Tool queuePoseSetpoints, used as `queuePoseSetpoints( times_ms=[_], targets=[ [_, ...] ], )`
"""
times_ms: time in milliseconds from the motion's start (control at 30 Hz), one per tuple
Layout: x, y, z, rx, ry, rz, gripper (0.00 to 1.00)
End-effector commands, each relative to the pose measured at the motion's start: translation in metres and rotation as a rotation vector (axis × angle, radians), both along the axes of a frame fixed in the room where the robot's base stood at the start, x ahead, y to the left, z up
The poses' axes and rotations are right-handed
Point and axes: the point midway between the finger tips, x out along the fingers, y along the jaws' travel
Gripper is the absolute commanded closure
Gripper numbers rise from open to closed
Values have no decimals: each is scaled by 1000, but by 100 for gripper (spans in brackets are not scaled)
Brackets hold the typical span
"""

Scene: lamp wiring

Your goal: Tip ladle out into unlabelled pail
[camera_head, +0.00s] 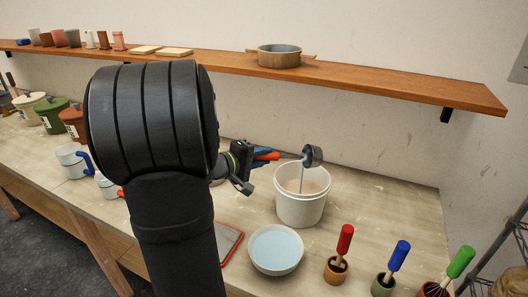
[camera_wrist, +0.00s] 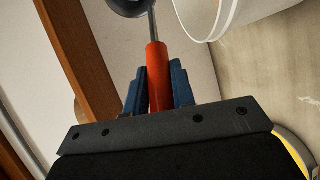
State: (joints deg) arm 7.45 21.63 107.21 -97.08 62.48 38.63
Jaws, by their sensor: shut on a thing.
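The ladle has a red handle (camera_wrist: 158,75) and a dark grey bowl (camera_head: 312,156). My gripper (camera_head: 262,154) is shut on the handle; its blue fingers also show on both sides of it in the wrist view (camera_wrist: 159,88). The ladle's bowl is tilted on its side above the white pail (camera_head: 301,208). A thin bluish stream (camera_head: 302,180) runs down from the bowl into the pail. The pail stands upright and shows no label on its visible side. Its inside looks pale pinkish; the liquid level is unclear.
A white bowl of light blue liquid (camera_head: 276,249) stands in front of the pail. Whisks with red (camera_head: 345,239), blue (camera_head: 399,255) and green handles stand in small pots at the front right. Mugs and lidded pots are at left. A wooden shelf (camera_head: 400,87) runs along the wall.

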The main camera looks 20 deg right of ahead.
Motion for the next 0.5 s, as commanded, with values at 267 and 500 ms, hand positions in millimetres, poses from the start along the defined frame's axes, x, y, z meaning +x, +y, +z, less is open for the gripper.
queuePoseSetpoints(
  times_ms=[267, 500],
  targets=[
    [1, 3, -16, -98, 11, 1, 100],
    [0, 4, -23, -144, 13, 1, 100]
  ],
)
